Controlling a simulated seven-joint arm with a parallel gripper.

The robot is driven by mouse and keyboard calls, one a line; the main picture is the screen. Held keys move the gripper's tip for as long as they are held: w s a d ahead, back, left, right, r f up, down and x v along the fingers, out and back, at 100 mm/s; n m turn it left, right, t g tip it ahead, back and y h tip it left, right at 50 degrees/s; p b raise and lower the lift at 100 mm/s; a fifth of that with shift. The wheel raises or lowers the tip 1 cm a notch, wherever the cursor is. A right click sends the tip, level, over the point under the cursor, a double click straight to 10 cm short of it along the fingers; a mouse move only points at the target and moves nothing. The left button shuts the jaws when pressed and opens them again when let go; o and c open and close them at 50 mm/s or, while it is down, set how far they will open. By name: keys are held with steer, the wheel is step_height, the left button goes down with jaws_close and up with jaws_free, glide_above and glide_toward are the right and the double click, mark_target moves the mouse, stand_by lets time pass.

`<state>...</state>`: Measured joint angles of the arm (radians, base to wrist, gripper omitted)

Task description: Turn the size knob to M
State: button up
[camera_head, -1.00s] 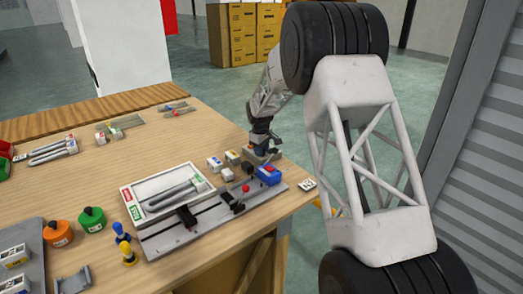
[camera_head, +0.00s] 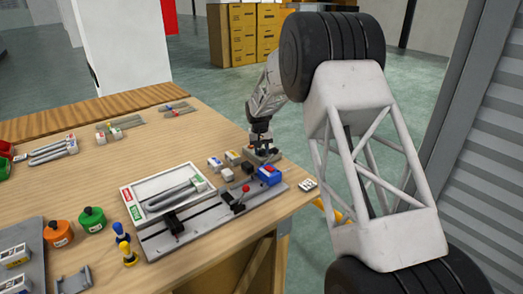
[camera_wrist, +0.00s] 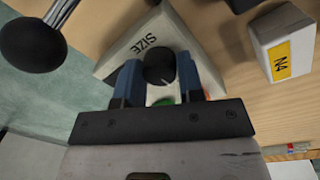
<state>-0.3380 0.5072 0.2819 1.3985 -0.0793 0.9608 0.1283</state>
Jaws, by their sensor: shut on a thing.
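The size knob (camera_wrist: 159,68) is black and round, on a pale box marked SIZE (camera_wrist: 135,45) in the wrist view. A short white line on its lower edge points down and slightly right. My gripper (camera_wrist: 165,77) has its two blue fingers on either side of the knob, shut on it. A green mark and an orange mark show partly below the knob; the size letters are hidden by the gripper. In the head view my gripper (camera_head: 261,143) is over the box (camera_head: 262,157) at the table's right end, and the knob is not clear there.
A white block labelled N4 (camera_wrist: 280,42) stands right of the box in the wrist view. A black ball (camera_wrist: 32,44) is at upper left. In the head view, a blue device (camera_head: 269,175) on a grey rail and a tray (camera_head: 130,197) with tubes lie in front.

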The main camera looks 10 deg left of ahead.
mark_target(260, 150)
steer(key=shift+m, duration=0.3)
steer(key=o, duration=0.9)
steer(key=shift+a+r, duration=0.15)
steer(key=shift+r, duration=1.8)
steer(key=shift+a+r, duration=0.1)
steer(key=shift+r, duration=1.85)
steer(key=shift+s, duration=0.1)
